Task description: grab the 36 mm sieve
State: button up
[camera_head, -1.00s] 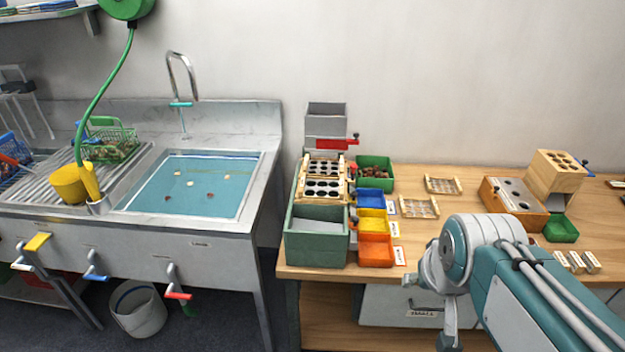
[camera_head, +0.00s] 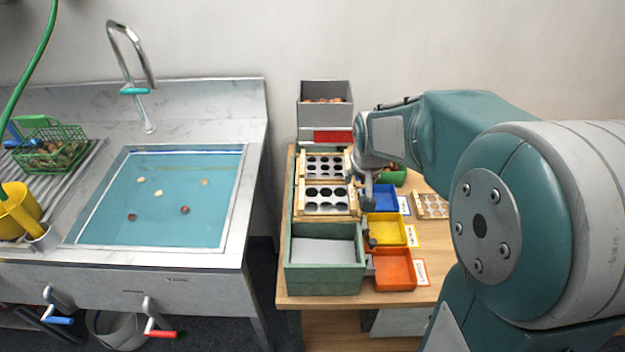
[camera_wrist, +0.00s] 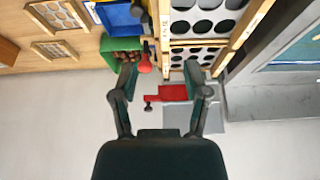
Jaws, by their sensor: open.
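Two framed sieves with round holes sit on the grading stand: a far one with smaller holes (camera_head: 323,158) and a near one with larger holes (camera_head: 326,187). I cannot read which is 36 mm. In the wrist view the larger-holed sieve (camera_wrist: 207,30) and smaller-holed sieve (camera_wrist: 188,43) lie at the upper right. My gripper (camera_wrist: 160,70) is open and empty, its right finger close to the smaller-holed sieve's edge. In the head view my gripper (camera_head: 366,186) is partly hidden, just right of the stand.
A grey hopper (camera_head: 325,112) with chestnuts and a red gate (camera_head: 333,137) stands behind the sieves. Blue (camera_head: 382,199), yellow (camera_head: 386,231) and orange (camera_head: 395,270) trays line the right side. A green bin (camera_wrist: 121,45) holds chestnuts. The sink (camera_head: 165,195) is left.

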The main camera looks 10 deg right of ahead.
aim_at(351, 193)
jog(key=shift+w+f, duration=0.2)
jog(key=shift+w, duration=0.25)
jog(key=shift+w+a+f, duration=0.1)
jog(key=shift+w+f, duration=0.05)
jog(key=shift+f, duration=0.15)
jog(key=x, duration=0.5)
jog(key=shift+f, duration=0.1)
jog(key=shift+x, duration=2.4)
jog(key=shift+a+f, duration=0.15)
